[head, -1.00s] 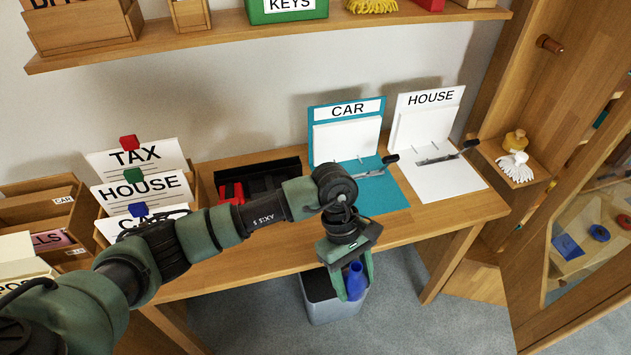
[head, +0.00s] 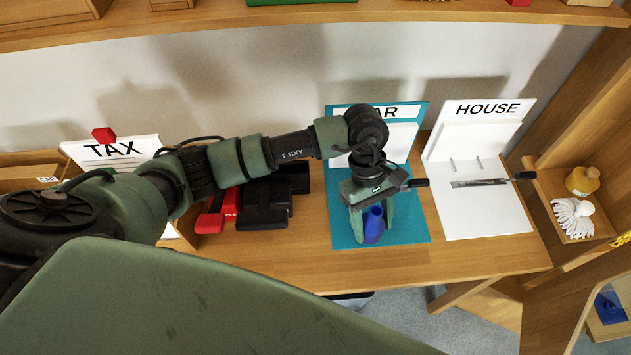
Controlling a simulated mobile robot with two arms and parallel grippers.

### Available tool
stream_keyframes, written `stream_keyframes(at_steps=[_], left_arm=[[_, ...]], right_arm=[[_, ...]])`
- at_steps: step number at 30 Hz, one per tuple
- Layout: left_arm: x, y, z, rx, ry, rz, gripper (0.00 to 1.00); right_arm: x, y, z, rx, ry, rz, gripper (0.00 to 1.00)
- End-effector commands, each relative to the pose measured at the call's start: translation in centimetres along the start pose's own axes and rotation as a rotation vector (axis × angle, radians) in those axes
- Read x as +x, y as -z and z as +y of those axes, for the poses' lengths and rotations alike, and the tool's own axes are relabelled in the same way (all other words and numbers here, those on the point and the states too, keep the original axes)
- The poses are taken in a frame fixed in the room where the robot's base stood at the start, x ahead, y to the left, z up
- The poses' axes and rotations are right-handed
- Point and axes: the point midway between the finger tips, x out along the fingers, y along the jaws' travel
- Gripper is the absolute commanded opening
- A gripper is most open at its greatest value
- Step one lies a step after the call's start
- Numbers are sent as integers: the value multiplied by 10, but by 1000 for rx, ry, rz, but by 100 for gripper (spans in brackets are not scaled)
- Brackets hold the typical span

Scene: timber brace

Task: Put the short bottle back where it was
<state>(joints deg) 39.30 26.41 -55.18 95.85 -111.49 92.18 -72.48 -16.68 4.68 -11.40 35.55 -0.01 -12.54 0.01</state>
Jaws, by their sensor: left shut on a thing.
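My left gripper (head: 371,234) points down and is shut on a small blue bottle (head: 374,226). The bottle is upright between the fingers, in front of the teal CAR folder (head: 410,232). Whether its base touches the folder or hangs above it, I cannot tell. A round yellow bottle (head: 582,181) stands in the small wooden tray (head: 545,193) at the right, beside a white mop-like brush (head: 574,217). My right gripper is not in view.
The white HOUSE folder (head: 485,212) lies open on the desk (head: 290,272), right of the teal one. Black and red items (head: 262,204) lie to the left of it. A shelf (head: 250,27) runs above. A grey bin (head: 352,300) is mostly hidden under the desk.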

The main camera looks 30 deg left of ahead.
Motion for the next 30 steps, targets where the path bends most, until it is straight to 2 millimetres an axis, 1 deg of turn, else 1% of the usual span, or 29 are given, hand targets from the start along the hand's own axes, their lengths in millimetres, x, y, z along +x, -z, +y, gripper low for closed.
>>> stream_keyframes(at_steps=[1,3,6,9,13,16,20,22,23,24,27,30], left_arm=[[-9,9,-12,-8,2,1,4],[-14,20,-26,-7,2,1,4],[-21,37,-47,-7,3,1,4],[-28,53,-66,-6,2,2,4],[-33,69,-85,-4,1,0,4],[-35,77,-93,-2,0,-1,4],[-37,83,-100,-2,0,0,4],[-40,89,-108,-4,1,1,4],[-38,91,-109,-4,2,-2,4],[-30,92,-107,-4,1,-5,4],[-16,98,-106,-3,0,-4,4],[-8,102,-106,-1,-1,-2,4]], right_arm=[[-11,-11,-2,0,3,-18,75],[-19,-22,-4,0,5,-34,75],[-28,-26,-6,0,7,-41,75],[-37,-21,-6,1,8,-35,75],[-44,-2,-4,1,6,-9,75],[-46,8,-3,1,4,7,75],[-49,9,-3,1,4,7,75],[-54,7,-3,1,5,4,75],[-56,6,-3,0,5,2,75],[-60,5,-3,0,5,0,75],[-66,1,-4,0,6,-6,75],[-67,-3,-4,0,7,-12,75]])
